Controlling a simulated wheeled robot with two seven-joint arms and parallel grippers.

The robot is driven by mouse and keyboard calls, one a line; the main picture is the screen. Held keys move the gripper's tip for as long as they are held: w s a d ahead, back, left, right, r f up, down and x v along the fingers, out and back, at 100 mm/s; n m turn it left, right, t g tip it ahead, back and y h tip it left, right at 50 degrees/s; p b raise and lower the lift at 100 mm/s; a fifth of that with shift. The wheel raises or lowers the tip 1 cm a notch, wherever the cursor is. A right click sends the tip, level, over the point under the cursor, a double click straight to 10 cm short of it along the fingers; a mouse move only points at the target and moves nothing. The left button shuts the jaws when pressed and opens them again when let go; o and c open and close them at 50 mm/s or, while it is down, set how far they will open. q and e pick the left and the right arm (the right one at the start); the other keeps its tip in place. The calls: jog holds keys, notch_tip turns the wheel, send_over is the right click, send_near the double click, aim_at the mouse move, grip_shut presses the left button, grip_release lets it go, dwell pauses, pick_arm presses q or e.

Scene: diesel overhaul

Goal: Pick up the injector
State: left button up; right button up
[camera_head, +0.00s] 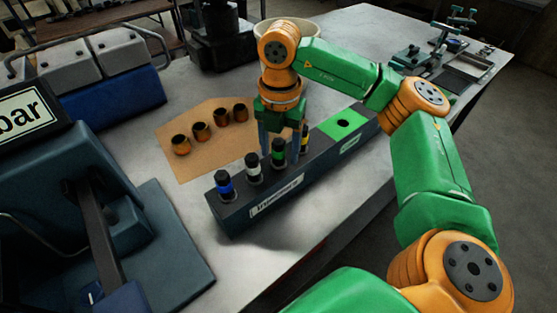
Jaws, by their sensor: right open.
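A dark rack (290,190) on the workbench holds several upright injectors in a row. They have a blue band (224,184), a white band (253,168), a green band (278,152) and a yellow band (304,137). My right gripper (281,150) points down over the rack, open, with its two blue-grey fingers apart. The green-banded injector shows between the fingers, and the yellow-banded one is partly hidden behind the right finger. I cannot tell whether a finger touches either injector. My left gripper is not in view.
A green plate with a dark hole (343,124) is at the rack's right end. Several copper-coloured sleeves (201,131) stand on brown paper (180,159). A large dark device with a "bar" display (30,112) fills the left. The bench front near the rack is clear.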

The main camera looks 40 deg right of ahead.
jog(key=shift+w+f, duration=0.15)
jog(key=shift+f, duration=0.15)
jog(key=shift+c, duration=0.4)
grip_shut()
dwell(0.8)
